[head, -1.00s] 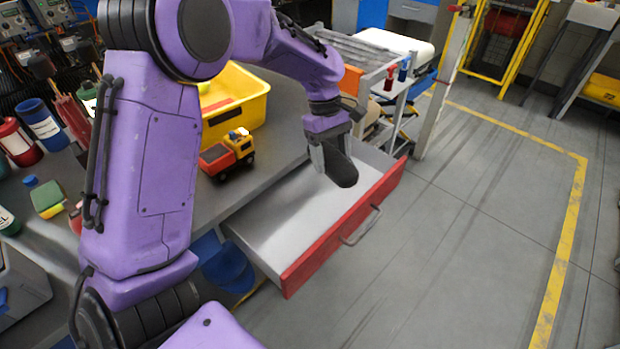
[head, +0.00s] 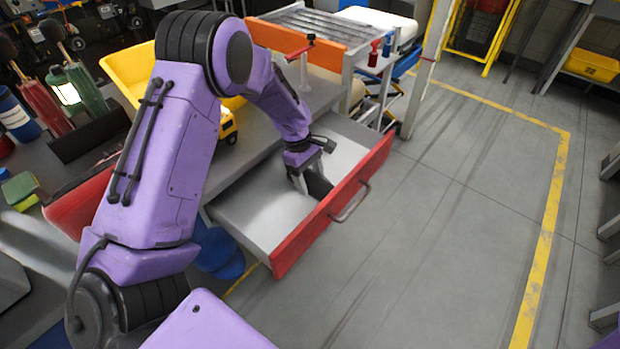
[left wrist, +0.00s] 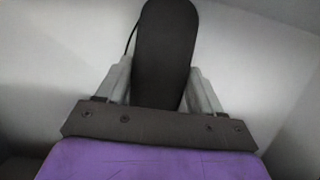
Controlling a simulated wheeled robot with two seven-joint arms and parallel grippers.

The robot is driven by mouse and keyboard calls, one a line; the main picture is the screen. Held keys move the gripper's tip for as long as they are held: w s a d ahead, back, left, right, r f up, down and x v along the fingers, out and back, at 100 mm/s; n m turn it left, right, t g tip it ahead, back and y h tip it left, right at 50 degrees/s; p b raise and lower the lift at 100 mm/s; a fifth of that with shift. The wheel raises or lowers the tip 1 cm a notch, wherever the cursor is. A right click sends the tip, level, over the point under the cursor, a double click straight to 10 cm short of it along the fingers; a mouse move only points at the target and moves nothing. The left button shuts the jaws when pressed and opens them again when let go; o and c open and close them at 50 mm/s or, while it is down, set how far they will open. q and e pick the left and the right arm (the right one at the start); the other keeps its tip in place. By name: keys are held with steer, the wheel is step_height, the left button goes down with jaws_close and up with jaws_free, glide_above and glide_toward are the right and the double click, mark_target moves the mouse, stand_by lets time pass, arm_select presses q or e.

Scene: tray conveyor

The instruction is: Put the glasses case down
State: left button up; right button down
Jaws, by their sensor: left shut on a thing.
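The glasses case (left wrist: 164,50) is a dark, rounded, elongated case. In the left wrist view it lies between the two light grey fingers of my left gripper (left wrist: 163,85), which is shut on it. In the head view my left gripper (head: 305,181) reaches down inside the open drawer, and the dark case (head: 319,186) shows beside its fingers, near the red front. I cannot tell whether the case touches the drawer floor. The drawer (head: 262,222) has a light grey inside and a red front with a handle. My right gripper is not in view.
The drawer's red front (head: 335,205) rises beside the gripper. The workbench (head: 240,158) above holds a yellow bin (head: 128,75) and a yellow toy truck (head: 228,125), partly hidden by my arm. A white-topped cart (head: 372,22) stands behind. The drawer floor's near left part is clear.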

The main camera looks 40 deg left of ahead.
arm_select(q)
steer(key=o, duration=1.1)
steer(key=shift+f, duration=0.2)
steer(key=p+v, duration=0.1)
steer(key=v, duration=1.1)
steer(key=shift+r, duration=0.2)
